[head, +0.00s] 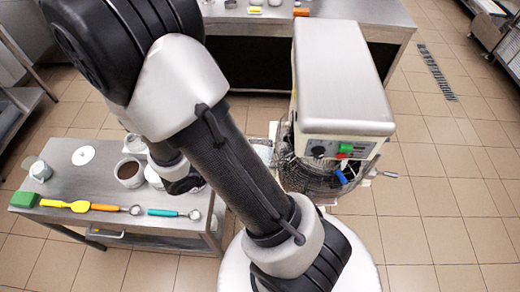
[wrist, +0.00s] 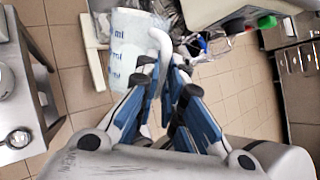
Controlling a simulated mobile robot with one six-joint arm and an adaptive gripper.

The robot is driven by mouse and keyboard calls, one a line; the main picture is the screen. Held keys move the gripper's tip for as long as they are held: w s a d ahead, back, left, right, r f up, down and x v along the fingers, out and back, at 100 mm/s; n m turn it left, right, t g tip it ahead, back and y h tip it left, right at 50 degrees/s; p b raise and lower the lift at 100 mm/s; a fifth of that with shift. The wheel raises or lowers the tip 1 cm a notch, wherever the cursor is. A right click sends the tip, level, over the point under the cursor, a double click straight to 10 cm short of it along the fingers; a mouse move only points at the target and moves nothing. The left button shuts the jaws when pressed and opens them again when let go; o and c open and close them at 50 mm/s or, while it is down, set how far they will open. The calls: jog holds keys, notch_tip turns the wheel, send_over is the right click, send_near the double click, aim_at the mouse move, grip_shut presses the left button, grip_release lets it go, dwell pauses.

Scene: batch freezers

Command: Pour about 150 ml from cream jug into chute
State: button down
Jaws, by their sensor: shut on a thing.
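In the wrist view my gripper (wrist: 163,78) is shut on the pale handle of the cream jug (wrist: 128,38). The jug is whitish with blue "ml" markings and is held out ahead of the fingers. The jug's inside and liquid level are not visible. The mixer-like machine (head: 342,75) stands right of my arm in the head view, with a wire guard (head: 287,150) around its bowl. The guard also shows to the right of the jug in the wrist view (wrist: 215,42), apart from it in the picture. I cannot make out the chute clearly. In the head view my arm hides the gripper.
A steel table (head: 60,165) at left holds a brown-filled container (head: 130,172), a white disc (head: 83,155), a green-headed brush (head: 24,199) and scoops. Another steel counter (head: 350,15) stands behind the machine. Tiled floor at right is free, with a drain grate (head: 437,72).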

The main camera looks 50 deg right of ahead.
jog(key=shift+f, duration=0.1)
jog(key=s+a+f+m+t+h+b, duration=0.1)
jog(key=f+b, duration=0.5)
jog(key=b, duration=0.6)
jog(key=s+a+f+m+t+h+b, duration=0.1)
jog(key=a+f+h+b, duration=0.4)
jog(key=b, duration=0.8)
notch_tip(320, 180, down, 2)
jog(key=s+m+h, duration=0.1)
jog(key=m+h, duration=0.1)
jog(key=shift+s+f+h+b, duration=0.25)
jog(key=shift+s+h+b, duration=0.05)
